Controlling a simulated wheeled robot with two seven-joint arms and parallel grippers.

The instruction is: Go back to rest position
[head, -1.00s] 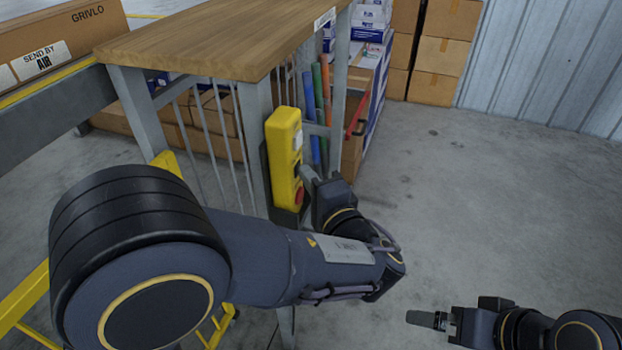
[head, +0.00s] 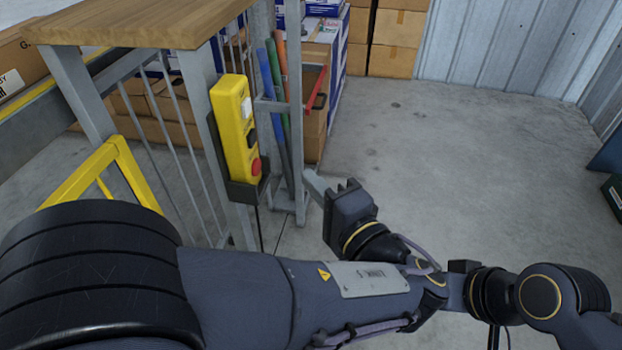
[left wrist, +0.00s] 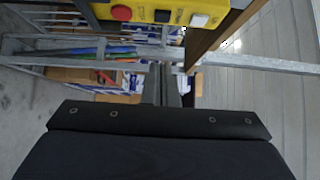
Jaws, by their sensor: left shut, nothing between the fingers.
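My left gripper (head: 316,184) is shut and empty in the head view. It points up and left, in the open air to the right of the yellow control box and in front of the workbench's metal leg. In the left wrist view its narrow closed fingers (left wrist: 170,86) stick out past the dark gripper body. My left forearm lies across the bottom of the head view. The right fingers are hidden.
The yellow control box (head: 235,128), with a red button, hangs on the metal frame under the wooden benchtop (head: 140,24). Coloured tubes (head: 276,90) stand behind it. Stacked cartons (head: 398,42) stand at the back. The grey floor (head: 450,150) to the right is mostly clear.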

